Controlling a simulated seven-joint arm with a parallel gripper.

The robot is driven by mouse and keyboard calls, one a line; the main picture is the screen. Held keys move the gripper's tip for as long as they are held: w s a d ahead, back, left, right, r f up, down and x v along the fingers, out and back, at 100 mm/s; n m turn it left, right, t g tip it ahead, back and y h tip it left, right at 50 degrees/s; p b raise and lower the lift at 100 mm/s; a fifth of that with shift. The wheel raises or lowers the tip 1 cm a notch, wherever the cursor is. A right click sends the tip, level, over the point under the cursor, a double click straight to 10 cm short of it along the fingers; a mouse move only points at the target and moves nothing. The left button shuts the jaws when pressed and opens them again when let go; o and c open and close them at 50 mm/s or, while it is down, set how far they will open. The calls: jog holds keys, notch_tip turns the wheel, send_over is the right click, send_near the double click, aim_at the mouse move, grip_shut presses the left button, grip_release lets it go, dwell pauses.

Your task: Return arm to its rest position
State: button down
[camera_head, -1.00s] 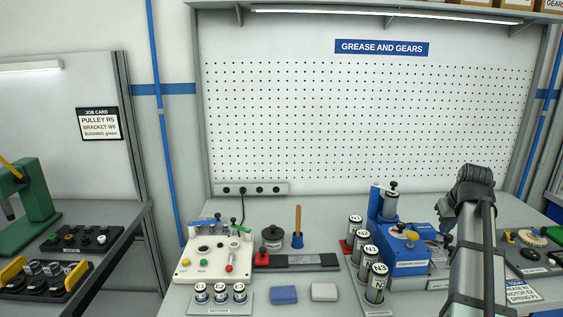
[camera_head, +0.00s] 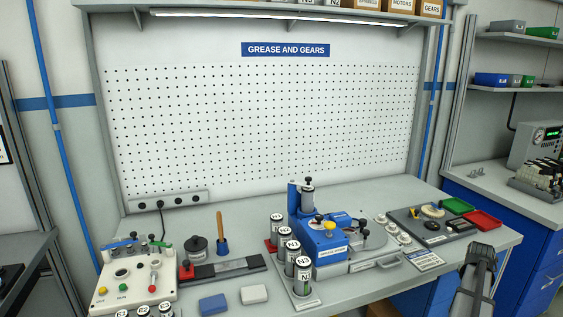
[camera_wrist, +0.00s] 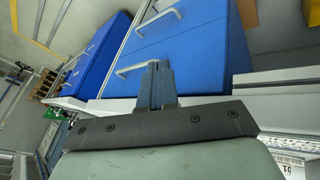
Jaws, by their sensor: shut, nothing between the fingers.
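My gripper (camera_wrist: 155,78) shows in the wrist view as two blue-grey fingers side by side, shut with nothing between them. Blue drawer fronts (camera_wrist: 185,40) with pale handles lie beyond the fingertips, apart from them. In the head view only part of my arm shows at the lower right, at the front right corner of the bench (camera_head: 385,283). The gripper's fingers cannot be made out there.
On the bench stand a blue grease machine (camera_head: 325,240), several labelled canisters (camera_head: 303,276), a white control box (camera_head: 130,283) and a dark gear tray (camera_head: 430,226). A second bench (camera_head: 510,195) with blue drawers stands at the right.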

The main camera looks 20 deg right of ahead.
jog(key=w+a+f+n+g+y, duration=0.1)
jog(key=w+a+f, duration=0.1)
jog(key=a+f, duration=0.7)
jog(key=w+a+f+y, duration=0.2)
jog(key=w+a+f, duration=0.1)
jog(key=a+f, duration=0.65)
jog(key=s+a+f+n+g+y, duration=0.1)
jog(key=a+f, duration=0.5)
jog(key=a, duration=0.4)
jog(key=s+a+f+g+y, duration=0.1)
jog(key=a+f, duration=0.6)
jog(key=a, duration=0.3)
jog(key=s+a+f+n+g, duration=0.1)
jog(key=s+a+f, duration=0.15)
jog(key=a, duration=0.35)
jog(key=s+a+f+g+y, duration=0.1)
jog(key=s+a+f, duration=0.15)
jog(key=a, duration=0.25)
jog(key=s+a+f+n+g, duration=0.1)
jog(key=s+a+f, duration=0.1)
jog(key=s+a, duration=0.3)
jog(key=s+a+f+n+g, duration=0.1)
jog(key=s+a+f+g, duration=0.1)
jog(key=s+a, duration=1.1)
jog(key=shift+s+f+g, duration=0.2)
jog(key=shift+s+g, duration=0.6)
jog(key=shift+s, duration=0.3)
jog(key=shift+a, duration=0.1)
